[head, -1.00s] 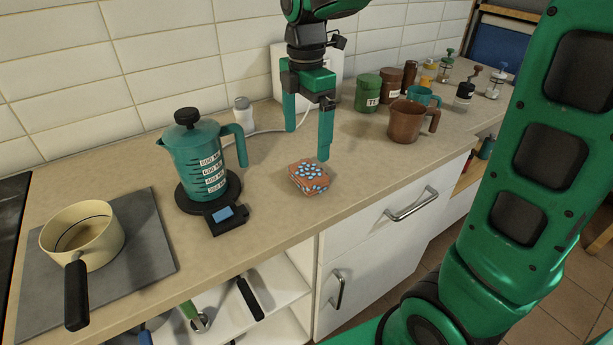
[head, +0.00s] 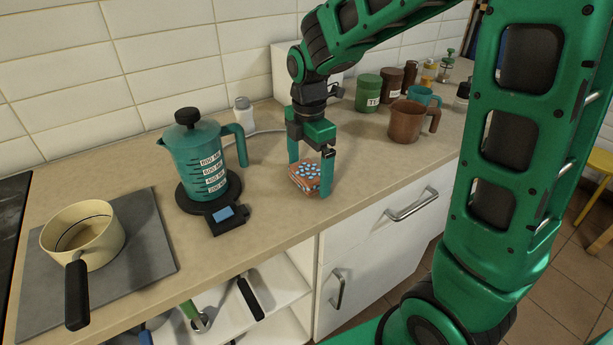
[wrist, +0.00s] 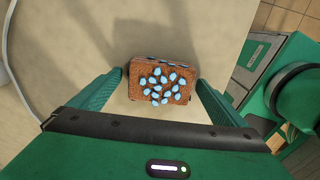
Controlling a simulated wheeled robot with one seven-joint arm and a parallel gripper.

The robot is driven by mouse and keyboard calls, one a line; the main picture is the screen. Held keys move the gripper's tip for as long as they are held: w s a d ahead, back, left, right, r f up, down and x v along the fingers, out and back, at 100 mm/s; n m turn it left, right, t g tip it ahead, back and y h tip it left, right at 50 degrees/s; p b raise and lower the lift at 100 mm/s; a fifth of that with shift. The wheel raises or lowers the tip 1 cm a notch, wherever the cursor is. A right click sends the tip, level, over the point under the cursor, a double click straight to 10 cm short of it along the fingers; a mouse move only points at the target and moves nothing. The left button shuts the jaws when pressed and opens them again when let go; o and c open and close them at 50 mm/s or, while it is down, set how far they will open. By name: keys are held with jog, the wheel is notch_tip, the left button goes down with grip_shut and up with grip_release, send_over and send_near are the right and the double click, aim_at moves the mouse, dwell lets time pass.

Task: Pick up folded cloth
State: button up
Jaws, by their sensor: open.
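The folded cloth (head: 306,177) is a small brown-orange block with light blue spots, lying on the counter near its front edge. It also shows in the wrist view (wrist: 161,82), between the two fingers. My gripper (head: 311,177) is open and points down at the cloth, with one green finger on its left side and the other at its right. In the wrist view my gripper (wrist: 160,88) has a finger on either side of the cloth, with a small gap visible at each side. The cloth's far side is partly hidden in the head view.
A teal measuring jug (head: 203,160) stands on a black scale (head: 229,218) to the left. A cream pan (head: 83,236) sits on a grey board (head: 153,240) farther left. A brown mug (head: 410,121) and a green tin (head: 368,93) stand to the right. The counter (head: 265,215) in front is clear.

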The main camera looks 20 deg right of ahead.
aim_at(306, 171)
jog(key=shift+f, duration=0.1)
jog(key=c, duration=1)
jog(key=shift+r, duration=0.4)
jog(key=r, duration=0.3)
jog(key=shift+s+a+r, duration=0.1)
jog(key=shift+a+r, duration=0.2)
jog(key=shift+r, duration=0.1)
jog(key=s+a+r, duration=0.2)
jog(key=a, duration=0.1)
jog(key=s+a+r, duration=0.2)
jog(key=a, duration=0.1)
jog(key=s+a+r, duration=0.1)
jog(key=a+r, duration=0.1)
jog(key=a, duration=0.1)
jog(key=shift+s+a+r, duration=0.2)
jog(key=shift+s+a, duration=0.05)
jog(key=shift+s, duration=0.15)
